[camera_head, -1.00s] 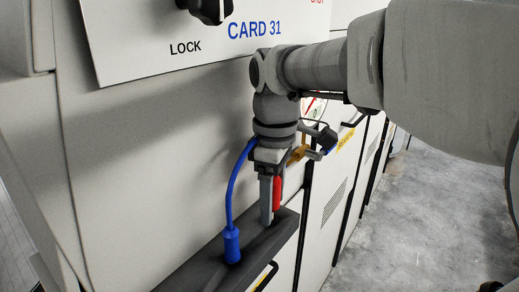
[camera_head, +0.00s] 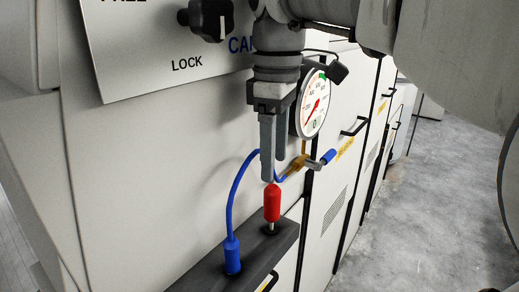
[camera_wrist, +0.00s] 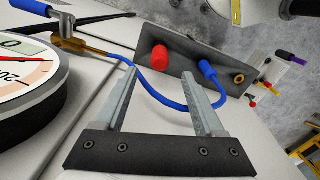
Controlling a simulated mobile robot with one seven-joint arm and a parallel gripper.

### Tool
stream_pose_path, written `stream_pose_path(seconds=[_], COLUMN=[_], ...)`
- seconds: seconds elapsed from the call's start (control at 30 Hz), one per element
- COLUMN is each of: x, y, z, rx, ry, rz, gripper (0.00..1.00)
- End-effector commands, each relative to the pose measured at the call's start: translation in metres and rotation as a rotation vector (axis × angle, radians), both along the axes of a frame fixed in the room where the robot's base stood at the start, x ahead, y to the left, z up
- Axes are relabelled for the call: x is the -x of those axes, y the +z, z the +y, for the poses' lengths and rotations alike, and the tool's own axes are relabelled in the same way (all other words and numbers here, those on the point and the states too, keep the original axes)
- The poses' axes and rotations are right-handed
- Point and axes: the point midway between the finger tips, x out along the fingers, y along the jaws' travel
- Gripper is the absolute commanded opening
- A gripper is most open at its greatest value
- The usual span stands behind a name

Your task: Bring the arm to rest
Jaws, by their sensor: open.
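My gripper (camera_head: 273,170) points straight down in the head view, with its finger tips just above a red plug or handle (camera_head: 272,204). The fingers are apart and nothing is between them. In the wrist view the two fingers of my gripper (camera_wrist: 170,84) are spread, and the red plug (camera_wrist: 160,57) stands free beyond them. The red plug is upright on a dark ledge (camera_head: 190,284) on the front of the machine. My arm comes in from the upper right in the head view.
A blue hose (camera_head: 231,190) arches from a blue plug (camera_head: 232,256) on the ledge to a brass fitting (camera_head: 300,162). A round gauge (camera_head: 313,104) is close to my gripper. A black knob (camera_head: 207,18) sits on the sign panel. Grey floor (camera_head: 430,220) is clear at right.

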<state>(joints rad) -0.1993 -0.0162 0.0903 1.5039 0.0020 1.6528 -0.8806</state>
Motion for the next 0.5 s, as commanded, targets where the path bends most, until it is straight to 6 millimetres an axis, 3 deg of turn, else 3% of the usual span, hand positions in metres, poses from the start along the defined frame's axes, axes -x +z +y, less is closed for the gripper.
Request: stream_pose_path(seconds=[0.5], x=[0.0023], y=[0.0037], z=[-0.0026], rx=[-0.001], ry=[-0.02], rz=[-0.008], gripper=[0.71])
